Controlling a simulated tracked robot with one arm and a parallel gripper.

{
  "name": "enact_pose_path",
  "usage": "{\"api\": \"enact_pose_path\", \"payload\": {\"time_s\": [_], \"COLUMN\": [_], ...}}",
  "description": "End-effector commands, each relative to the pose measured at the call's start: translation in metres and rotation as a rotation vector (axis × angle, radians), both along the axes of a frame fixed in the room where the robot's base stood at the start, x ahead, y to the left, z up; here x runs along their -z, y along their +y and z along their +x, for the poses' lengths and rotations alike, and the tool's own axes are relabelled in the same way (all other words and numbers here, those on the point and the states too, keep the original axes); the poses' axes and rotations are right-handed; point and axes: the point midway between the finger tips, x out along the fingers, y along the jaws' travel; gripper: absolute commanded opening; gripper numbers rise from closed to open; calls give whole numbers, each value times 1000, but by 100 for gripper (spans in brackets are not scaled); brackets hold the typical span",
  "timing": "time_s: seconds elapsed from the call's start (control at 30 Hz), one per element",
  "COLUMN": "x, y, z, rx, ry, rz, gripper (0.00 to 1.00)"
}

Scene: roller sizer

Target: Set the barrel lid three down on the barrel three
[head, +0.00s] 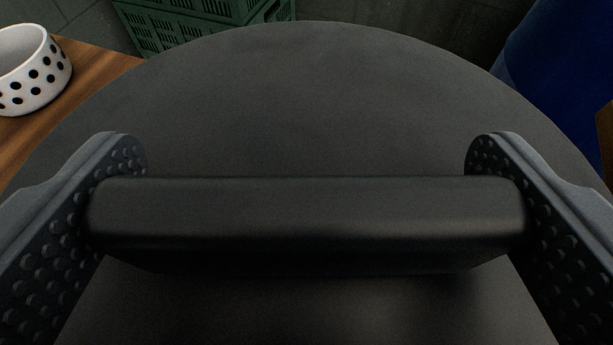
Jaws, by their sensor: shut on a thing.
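A large round black lid (300,90), which I take for barrel lid three, fills most of the head view. A thick black bar handle (308,212) stands across it. My gripper (306,205) is shut on the ends of this handle, one padded finger at the left and one at the right. The lid hides what is directly under it. A blue surface (565,60), possibly a barrel, shows behind the lid at the upper right; I cannot tell which barrel it is.
A white bowl with black dots (35,75) sits on a wooden surface (95,65) at the left. Green slatted crates (190,25) stand at the back on a dark floor. A brown edge (606,130) shows at the far right.

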Motion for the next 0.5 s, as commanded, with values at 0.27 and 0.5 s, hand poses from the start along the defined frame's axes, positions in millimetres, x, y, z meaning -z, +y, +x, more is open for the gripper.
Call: {"api": "enact_pose_path", "payload": {"time_s": [0.27, 0.5], "x": [-1, -15], "y": [0, 0], "z": [0, 0], "rx": [0, 2], "ry": [-1, -3], "rz": [1, 2], "gripper": [100, 100]}}
